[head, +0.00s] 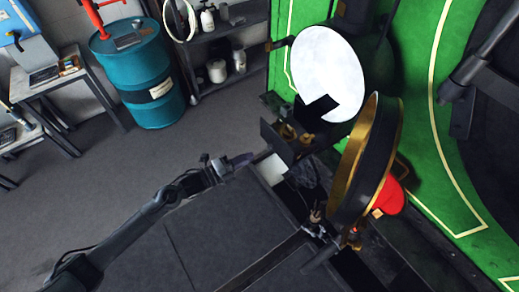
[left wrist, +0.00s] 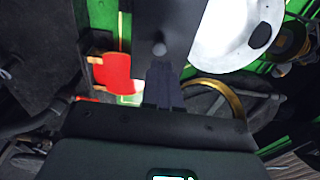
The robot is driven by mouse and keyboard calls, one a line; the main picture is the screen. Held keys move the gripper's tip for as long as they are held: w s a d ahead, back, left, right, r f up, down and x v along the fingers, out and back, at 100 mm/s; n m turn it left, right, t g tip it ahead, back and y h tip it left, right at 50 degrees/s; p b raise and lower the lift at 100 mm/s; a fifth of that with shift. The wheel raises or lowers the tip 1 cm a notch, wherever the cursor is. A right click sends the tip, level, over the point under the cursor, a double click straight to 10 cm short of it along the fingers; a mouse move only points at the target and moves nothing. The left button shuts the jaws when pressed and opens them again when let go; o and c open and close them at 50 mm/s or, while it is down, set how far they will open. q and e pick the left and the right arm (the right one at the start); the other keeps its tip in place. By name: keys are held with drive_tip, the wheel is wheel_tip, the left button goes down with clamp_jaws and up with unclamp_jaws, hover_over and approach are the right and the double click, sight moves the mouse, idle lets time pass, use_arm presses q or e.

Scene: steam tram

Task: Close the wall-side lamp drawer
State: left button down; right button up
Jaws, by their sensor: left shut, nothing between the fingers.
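The drawer's dark front panel (head: 275,141) stands out to the left of the tram's green side in the head view, with brass pieces (head: 287,132) behind it. In the left wrist view a dark panel (left wrist: 150,22) with a small round knob (left wrist: 159,49) lies straight ahead. My left gripper (head: 244,158) is shut and empty, pointing at the panel from its left. In the left wrist view its fingers (left wrist: 165,84) overlap the panel just below the knob; I cannot tell whether they touch it.
A white disc (head: 325,72) and a black, gold-rimmed round part (head: 381,155) stand close to the drawer, with a red piece (head: 388,198) below. A blue drum (head: 150,90), shelves (head: 232,70) and a bench (head: 60,78) stand farther back. The floor at left is clear.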

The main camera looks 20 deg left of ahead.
sight(268, 148)
use_arm(q)
drive_tip(key=shift+p+x, duration=0.65)
drive_tip(key=shift+x, duration=2.1)
use_arm(e)
drive_tip(key=shift+r, duration=0.85)
use_arm(q)
drive_tip(key=shift+w, duration=0.1)
use_arm(e)
drive_tip(key=shift+f, duration=0.1)
